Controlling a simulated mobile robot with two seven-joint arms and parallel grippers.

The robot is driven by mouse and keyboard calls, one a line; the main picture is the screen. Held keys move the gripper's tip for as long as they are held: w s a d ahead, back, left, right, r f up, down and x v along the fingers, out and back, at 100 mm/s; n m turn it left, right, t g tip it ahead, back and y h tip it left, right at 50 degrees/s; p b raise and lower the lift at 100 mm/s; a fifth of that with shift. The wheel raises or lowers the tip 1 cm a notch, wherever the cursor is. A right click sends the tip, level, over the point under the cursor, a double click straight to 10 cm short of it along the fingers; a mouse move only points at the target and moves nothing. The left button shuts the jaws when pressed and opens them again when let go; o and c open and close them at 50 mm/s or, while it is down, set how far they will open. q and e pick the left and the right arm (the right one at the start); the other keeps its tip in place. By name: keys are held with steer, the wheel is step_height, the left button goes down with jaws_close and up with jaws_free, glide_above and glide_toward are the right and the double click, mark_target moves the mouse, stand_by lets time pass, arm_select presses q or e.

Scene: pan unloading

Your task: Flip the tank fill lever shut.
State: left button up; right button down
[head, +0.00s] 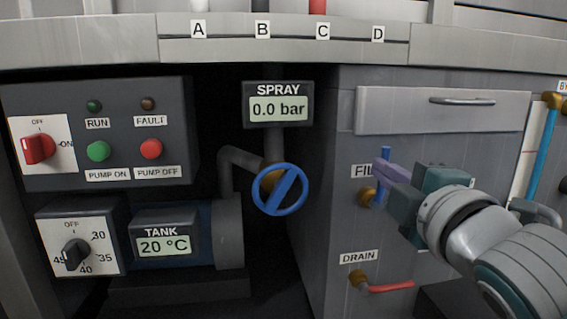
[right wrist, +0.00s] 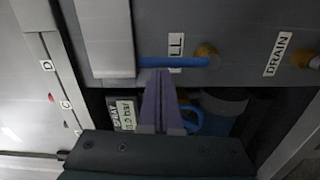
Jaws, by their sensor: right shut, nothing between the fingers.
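The tank fill lever is a blue handle (head: 385,153) on a brass valve (head: 367,195) beside the partly covered FILL label. It points upward, and my right gripper hides its middle in the head view. In the right wrist view the blue lever (right wrist: 178,62) runs sideways from the brass valve (right wrist: 206,51), across the label. My right gripper (head: 382,169) has purple fingers and is shut and empty. In the right wrist view its fingertips (right wrist: 157,74) lie right by the lever's free half; I cannot tell whether they touch. My left gripper is not in view.
The red drain lever (head: 390,288) points right below the fill valve. A drawer (head: 440,112) with a bar handle sits above. A blue spray handwheel (head: 280,189) is to the left. At the right edge are a blue bypass lever (head: 545,145) and a grey pipe.

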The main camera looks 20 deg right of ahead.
steer(key=shift+r, duration=0.1)
steer(key=s+d+f+m+p, duration=0.2)
steer(key=d+f+m+p, duration=0.3)
steer(key=m, duration=1.2)
steer(key=shift+d+f+y+p, duration=0.15)
steer(key=shift+d+y+p, duration=0.15)
steer(key=shift+d+p, duration=1.05)
steer(key=shift+d, duration=0.2)
